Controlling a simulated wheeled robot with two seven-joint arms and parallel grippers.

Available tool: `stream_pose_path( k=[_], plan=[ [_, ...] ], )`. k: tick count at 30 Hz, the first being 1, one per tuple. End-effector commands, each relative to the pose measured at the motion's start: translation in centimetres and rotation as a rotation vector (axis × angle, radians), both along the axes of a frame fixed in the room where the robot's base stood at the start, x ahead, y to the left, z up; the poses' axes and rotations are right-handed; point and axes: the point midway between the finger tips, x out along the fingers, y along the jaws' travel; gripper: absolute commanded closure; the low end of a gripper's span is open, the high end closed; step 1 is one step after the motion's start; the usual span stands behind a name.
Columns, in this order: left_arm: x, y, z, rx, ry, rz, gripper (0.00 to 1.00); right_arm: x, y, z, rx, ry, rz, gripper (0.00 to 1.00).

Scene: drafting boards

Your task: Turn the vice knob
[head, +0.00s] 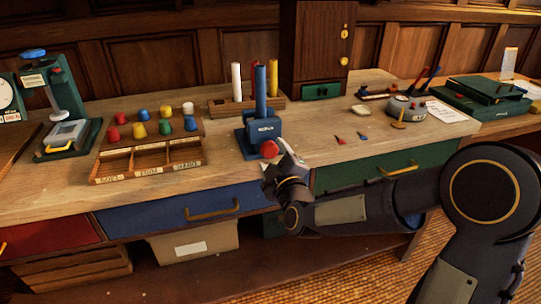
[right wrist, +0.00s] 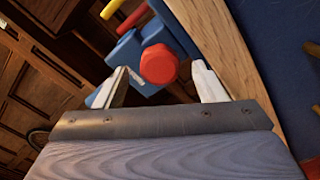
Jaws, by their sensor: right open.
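The blue vice (head: 263,128) stands near the front edge of the wooden bench, with a tall blue cylinder (head: 261,88) upright in it. Its red knob (head: 269,149) faces the front. My right gripper (head: 281,155) is right at the knob in the head view and hides part of its right side. In the right wrist view the red knob (right wrist: 158,64) shows between and just beyond the open fingertips of my right gripper (right wrist: 162,82). The gripper is open and holds nothing; I cannot tell whether a finger touches the knob. My left gripper is not in view.
A sorting tray (head: 150,176) with colored pegs is left of the vice. A rack (head: 222,106) with white, yellow and red cylinders stands behind it. Small pointed pieces (head: 341,140) lie to the right. Drawers with yellow handles (head: 212,211) are below the bench edge.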

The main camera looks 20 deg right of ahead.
Motion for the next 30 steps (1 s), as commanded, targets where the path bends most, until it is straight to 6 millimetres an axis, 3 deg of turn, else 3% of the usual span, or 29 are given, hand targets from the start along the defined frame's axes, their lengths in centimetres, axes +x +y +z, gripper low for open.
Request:
stream_pose_path(
  k=[6,16,26,30],
  plan=[
    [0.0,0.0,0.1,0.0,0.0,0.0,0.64,2.5,0.1,0.0,0.002,0.001,0.0,0.36],
    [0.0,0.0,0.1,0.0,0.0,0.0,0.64,3.0,0.1,0.0,0.002,0.001,0.0,0.36],
    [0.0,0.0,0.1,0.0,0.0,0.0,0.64,3.0,0.1,0.0,0.002,0.001,0.0,0.78],
    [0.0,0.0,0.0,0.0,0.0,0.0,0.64,3.0,0.1,0.0,0.004,0.0,0.0,0.81]
  ],
)
